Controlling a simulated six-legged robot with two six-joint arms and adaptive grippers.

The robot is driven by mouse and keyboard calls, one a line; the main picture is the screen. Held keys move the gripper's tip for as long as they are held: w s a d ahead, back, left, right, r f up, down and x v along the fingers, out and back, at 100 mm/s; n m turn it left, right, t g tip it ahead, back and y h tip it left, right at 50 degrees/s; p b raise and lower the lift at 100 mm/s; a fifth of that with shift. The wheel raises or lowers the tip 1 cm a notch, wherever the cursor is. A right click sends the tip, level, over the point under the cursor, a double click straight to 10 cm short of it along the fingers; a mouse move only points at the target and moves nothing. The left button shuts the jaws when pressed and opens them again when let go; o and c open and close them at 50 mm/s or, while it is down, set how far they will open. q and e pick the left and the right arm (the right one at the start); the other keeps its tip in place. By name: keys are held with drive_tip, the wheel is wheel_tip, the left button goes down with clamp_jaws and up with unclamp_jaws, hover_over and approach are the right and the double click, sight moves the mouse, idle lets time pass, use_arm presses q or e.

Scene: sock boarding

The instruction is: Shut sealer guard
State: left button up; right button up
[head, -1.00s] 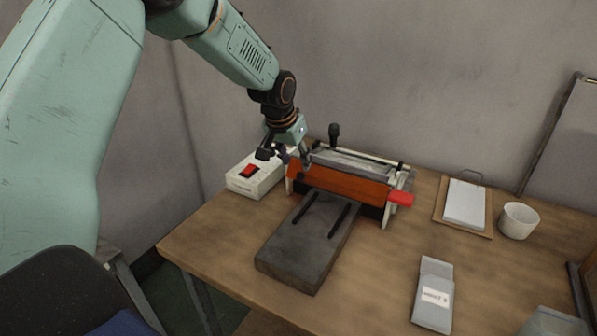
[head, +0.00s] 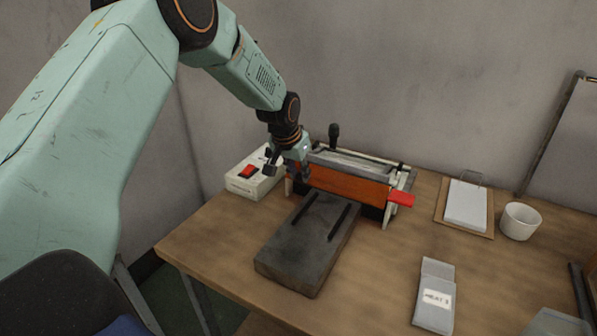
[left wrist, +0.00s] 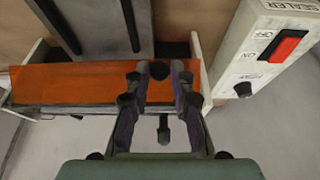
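The sealer has a long orange guard (head: 350,186) facing the front, with a red tab (head: 401,199) at its right end. The guard also shows in the left wrist view (left wrist: 70,84). My left gripper (head: 286,171) is at the guard's left end. In the left wrist view its two fingers (left wrist: 158,77) are apart, over the orange guard. A round black knob (left wrist: 159,69) shows between the fingertips; I cannot tell whether they touch it. My right gripper is not in view.
A white control box (head: 254,178) with a red switch stands close left of the sealer. A dark grey slab (head: 305,250) lies in front. A labelled grey packet (head: 435,296), a clipboard (head: 466,205) and a white cup (head: 519,221) are to the right. Bare tabletop lies between them.

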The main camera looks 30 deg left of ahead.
use_arm(q)
clamp_jaws()
